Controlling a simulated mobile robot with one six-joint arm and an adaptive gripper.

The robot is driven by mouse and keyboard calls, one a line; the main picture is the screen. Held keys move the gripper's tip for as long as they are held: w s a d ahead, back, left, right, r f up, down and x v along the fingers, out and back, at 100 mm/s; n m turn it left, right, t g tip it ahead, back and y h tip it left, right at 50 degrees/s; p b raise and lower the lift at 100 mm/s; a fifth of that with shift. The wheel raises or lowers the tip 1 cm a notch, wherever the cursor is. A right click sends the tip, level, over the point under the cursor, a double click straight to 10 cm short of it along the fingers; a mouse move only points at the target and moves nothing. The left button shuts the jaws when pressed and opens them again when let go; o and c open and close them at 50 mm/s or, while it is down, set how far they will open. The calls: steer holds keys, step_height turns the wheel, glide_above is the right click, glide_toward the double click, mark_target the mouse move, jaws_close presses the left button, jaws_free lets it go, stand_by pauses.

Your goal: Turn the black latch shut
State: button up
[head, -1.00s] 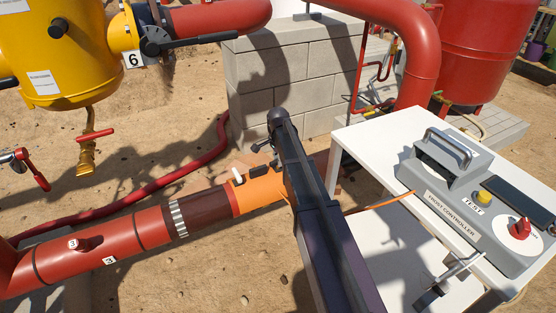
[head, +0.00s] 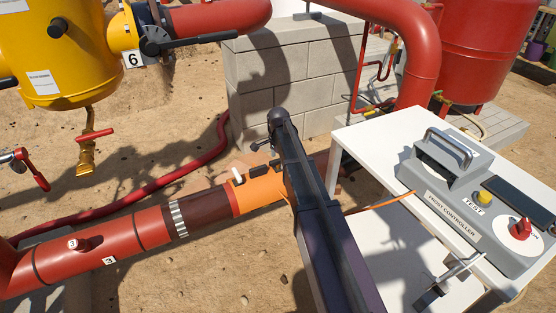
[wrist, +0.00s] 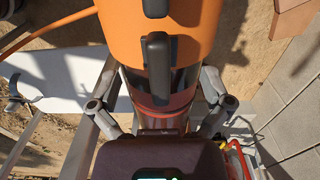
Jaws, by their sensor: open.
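An orange sleeve (head: 262,190) sits around the red pipe in the head view, with a small black latch (head: 253,170) and a white tab (head: 238,176) on its top. In the wrist view the orange sleeve (wrist: 115,28) fills the top middle. A black latch (wrist: 157,62) stands out along its edge, and another black part (wrist: 155,8) shows at the top edge. My gripper (wrist: 160,90) is open, with its two grey fingers apart on either side of the pipe and the nearer black latch. I see no contact with the latch. In the head view my arm hides my gripper.
A white table (head: 355,135) with a grey frost controller (head: 445,215) stands at the right. A grey block wall (head: 300,75) is behind the pipe. A yellow vessel (head: 60,50) hangs at upper left. Sandy ground shows between them.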

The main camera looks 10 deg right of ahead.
mark_target(278, 159)
steer(key=shift+r, duration=0.15)
step_height(278, 159, up, 7)
steer(key=p, duration=0.7)
steer(key=shift+f, duration=0.4)
